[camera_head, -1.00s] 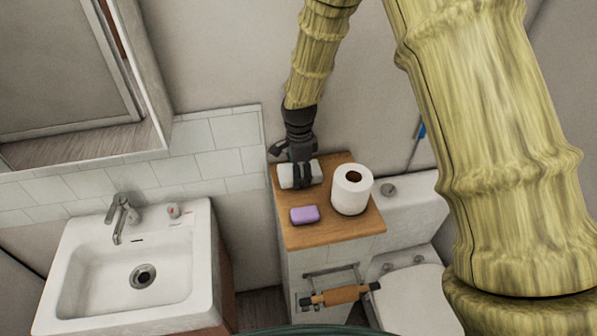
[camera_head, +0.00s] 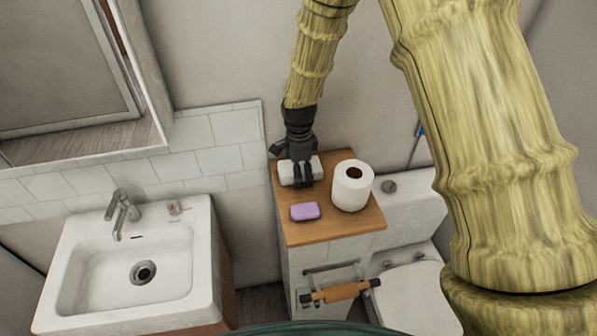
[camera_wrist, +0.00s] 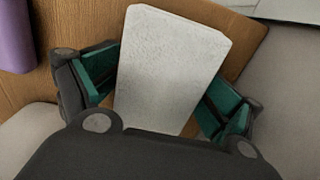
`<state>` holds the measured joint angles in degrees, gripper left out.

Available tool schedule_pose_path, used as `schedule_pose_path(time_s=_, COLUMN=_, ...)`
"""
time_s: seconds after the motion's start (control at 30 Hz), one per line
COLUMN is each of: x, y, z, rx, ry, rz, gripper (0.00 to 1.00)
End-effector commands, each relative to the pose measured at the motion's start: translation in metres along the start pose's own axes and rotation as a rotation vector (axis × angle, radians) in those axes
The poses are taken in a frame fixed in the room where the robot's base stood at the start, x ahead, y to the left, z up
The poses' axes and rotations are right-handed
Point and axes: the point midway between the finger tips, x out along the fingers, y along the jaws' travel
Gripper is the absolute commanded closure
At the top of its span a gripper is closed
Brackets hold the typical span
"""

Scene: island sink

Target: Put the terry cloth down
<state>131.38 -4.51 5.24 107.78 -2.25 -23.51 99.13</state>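The terry cloth is a white folded block (camera_head: 288,175) on the wooden top (camera_head: 338,229) of the small cabinet, towards the back left. In the wrist view the cloth (camera_wrist: 170,70) lies between the two fingers. My gripper (camera_wrist: 160,88) is open, with its green pads spread on either side of the cloth. In the head view my gripper (camera_head: 303,178) reaches down over the cloth and hides part of it. Close contact between pads and cloth is hard to judge.
A purple soap bar (camera_head: 305,211) lies in front of the cloth. A toilet roll (camera_head: 351,186) stands to the right. The sink (camera_head: 128,270) is on the left, the toilet (camera_head: 412,297) on the right. The wall is close behind the cabinet.

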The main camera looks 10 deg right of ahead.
Motion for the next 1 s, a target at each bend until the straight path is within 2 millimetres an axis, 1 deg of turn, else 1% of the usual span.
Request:
schedule_pose_path(time_s=0.27, x=-0.002, y=0.000, z=-0.001, rx=0.001, ry=0.000, rz=0.000, gripper=0.12)
schedule_pose_path(time_s=0.37, x=-0.008, y=-0.001, z=-0.001, rx=0.001, ry=0.000, rz=-0.001, gripper=0.12)
schedule_pose_path(time_s=0.43, x=-0.017, y=-0.001, z=-0.001, rx=0.000, ry=-0.001, rz=-0.002, gripper=0.12)
schedule_pose_path(time_s=0.47, x=-0.016, y=-0.001, z=-0.001, rx=0.001, ry=0.000, rz=-0.003, gripper=0.12)
schedule_pose_path(time_s=0.67, x=-0.038, y=-0.001, z=0.000, rx=0.000, ry=0.001, rz=-0.004, gripper=0.12)
schedule_pose_path(time_s=1.0, x=-0.083, y=-0.001, z=0.000, rx=0.000, ry=0.000, rz=-0.004, gripper=0.12)
